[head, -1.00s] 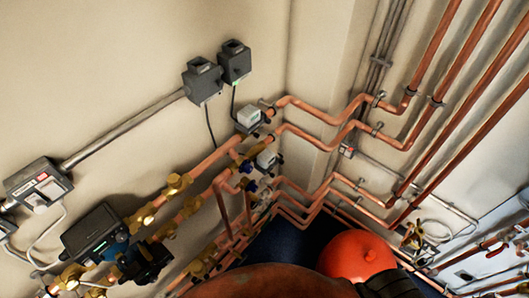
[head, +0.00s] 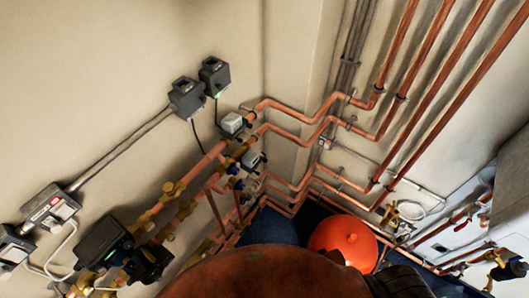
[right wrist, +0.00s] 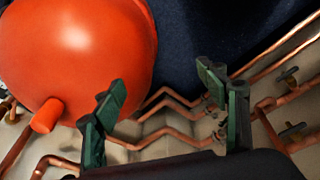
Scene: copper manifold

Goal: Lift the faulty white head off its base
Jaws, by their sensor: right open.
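Two small white heads with grey-black bases sit on the copper pipes in the head view. The upper white head (head: 232,123) is beneath two dark grey boxes, and the lower white head (head: 250,160) is below and right of it. I cannot tell which is faulty. Both look seated on their bases. My right gripper (right wrist: 165,108) shows in the right wrist view with its green-black fingers wide apart and nothing between them. Neither white head is clearly visible in that view. My left gripper is not in view.
A red-orange round vessel (head: 342,243) stands on the dark blue floor; it also fills the upper left of the right wrist view (right wrist: 75,55). Copper pipes (head: 285,108) run along the wall and corner. Dark grey boxes (head: 187,97) and a black pump unit (head: 103,242) are at left.

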